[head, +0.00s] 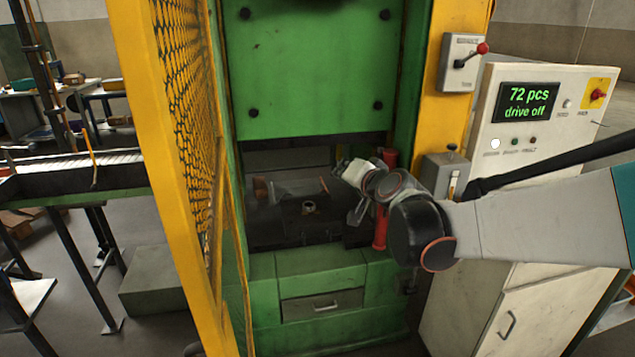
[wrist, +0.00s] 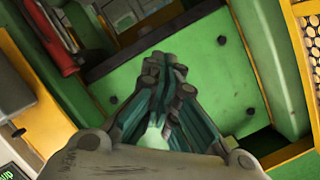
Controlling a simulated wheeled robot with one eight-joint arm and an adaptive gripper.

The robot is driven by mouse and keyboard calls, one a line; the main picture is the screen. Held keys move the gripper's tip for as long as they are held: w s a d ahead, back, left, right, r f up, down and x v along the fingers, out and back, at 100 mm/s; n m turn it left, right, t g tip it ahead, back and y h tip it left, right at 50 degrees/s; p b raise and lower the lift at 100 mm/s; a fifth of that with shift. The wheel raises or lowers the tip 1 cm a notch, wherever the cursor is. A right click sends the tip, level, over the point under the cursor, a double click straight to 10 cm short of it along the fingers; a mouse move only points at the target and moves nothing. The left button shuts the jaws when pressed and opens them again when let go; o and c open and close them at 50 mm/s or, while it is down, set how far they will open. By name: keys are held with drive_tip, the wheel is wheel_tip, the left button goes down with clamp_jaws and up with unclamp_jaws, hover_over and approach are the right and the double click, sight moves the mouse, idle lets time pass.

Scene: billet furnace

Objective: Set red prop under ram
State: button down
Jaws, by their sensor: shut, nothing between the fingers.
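The red prop (head: 380,229) stands upright at the right side of the press opening, beside the right column. My wrist hides its middle in the head view. It also shows at the upper left of the wrist view (wrist: 52,38). The ram (head: 315,70) is the large green bolted plate above the opening, and it fills the middle of the wrist view (wrist: 205,75). My gripper (head: 343,166) is in front of the opening, below the ram's lower edge and left of the prop. In the wrist view its fingers (wrist: 165,65) are together and empty, apart from the prop.
A yellow mesh guard (head: 180,100) stands open at the left. A dark die block (head: 310,215) sits on the press bed.

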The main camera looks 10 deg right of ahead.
drive_tip(key=w+d+f+m+t+h, duration=0.2)
drive_tip(key=w+d+f+m+h, duration=0.15)
drive_tip(key=w+d, duration=0.3)
drive_tip(key=w+d+f+m+t+h, duration=0.1)
drive_tip(key=w+d+f+m+h, duration=0.1)
drive_tip(key=w+d+f+m, duration=0.4)
drive_tip(key=w+d+f+m+g+h, duration=0.1)
drive_tip(key=d+f+m+h, duration=0.1)
drive_tip(key=d+f, duration=0.3)
drive_tip(key=w+d+f+m+g+h+b, duration=0.1)
drive_tip(key=d+f+m+h, duration=0.2)
drive_tip(key=f, duration=0.8)
drive_tip(key=shift+d+f+m+h+b, duration=0.15)
drive_tip(key=shift+d+m+h+b, duration=0.2)
drive_tip(key=shift+d+m, duration=0.65)
drive_tip(key=shift+w+a, duration=0.1)
drive_tip(key=shift+w, duration=0.05)
drive_tip(key=b+x, duration=0.2)
drive_tip(key=x, duration=0.8)
drive_tip(key=shift+b, duration=0.35)
drive_tip(key=shift+a, duration=0.15)
